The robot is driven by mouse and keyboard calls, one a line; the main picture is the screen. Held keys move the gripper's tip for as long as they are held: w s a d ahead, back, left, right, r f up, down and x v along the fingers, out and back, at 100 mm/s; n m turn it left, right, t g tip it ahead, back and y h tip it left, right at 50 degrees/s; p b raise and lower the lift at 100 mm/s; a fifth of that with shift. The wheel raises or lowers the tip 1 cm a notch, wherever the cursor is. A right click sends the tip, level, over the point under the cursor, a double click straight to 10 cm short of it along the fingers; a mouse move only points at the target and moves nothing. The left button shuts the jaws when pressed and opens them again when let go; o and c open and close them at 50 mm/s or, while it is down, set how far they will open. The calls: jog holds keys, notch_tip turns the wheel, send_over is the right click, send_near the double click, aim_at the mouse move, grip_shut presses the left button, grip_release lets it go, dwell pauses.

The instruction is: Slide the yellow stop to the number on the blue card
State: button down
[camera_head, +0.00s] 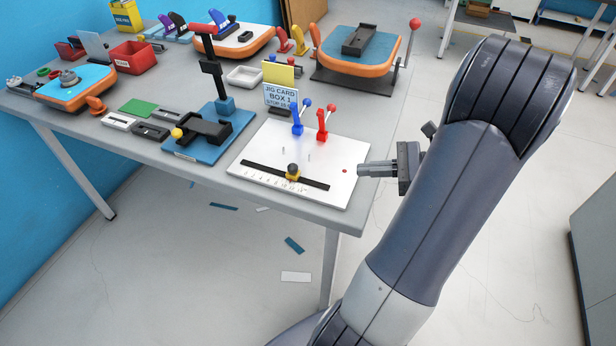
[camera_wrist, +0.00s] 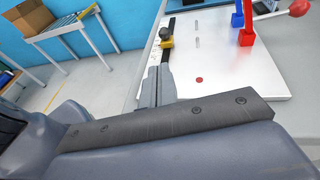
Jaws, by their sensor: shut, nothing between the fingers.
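The yellow stop (camera_head: 293,173) with a black knob sits on a black rail (camera_head: 262,171) along the front of the white jig plate (camera_head: 333,183). A printed scale runs beside the rail; its numbers are too small to read. The stop also shows in the wrist view (camera_wrist: 166,40), beyond my fingers. The blue card (camera_head: 281,95) stands behind the plate and reads "JIG CARD BOX 1", with a "STOP" line whose number I cannot make out. My gripper (camera_head: 361,169) is shut and empty at the plate's right edge, to the right of the stop and apart from it.
A blue clamp (camera_head: 298,121) and a red clamp (camera_head: 323,124) stand at the plate's back. A blue fixture (camera_head: 210,135) with a black lever is to the left. A yellow card (camera_head: 278,73) stands behind the blue card. The plate between gripper and stop looks clear.

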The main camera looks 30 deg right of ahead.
aim_at(304, 179)
jog(key=shift+s+d+m+t, duration=0.25)
jog(key=shift+m+t, duration=0.15)
jog(key=shift+m, duration=0.1)
jog(key=x, duration=1.3)
jog(key=shift+w+a+f, duration=0.15)
jog(key=shift+w+a, duration=0.05)
jog(key=shift+w, duration=0.1)
jog(key=shift+x, duration=0.95)
jog(key=shift+d, duration=0.1)
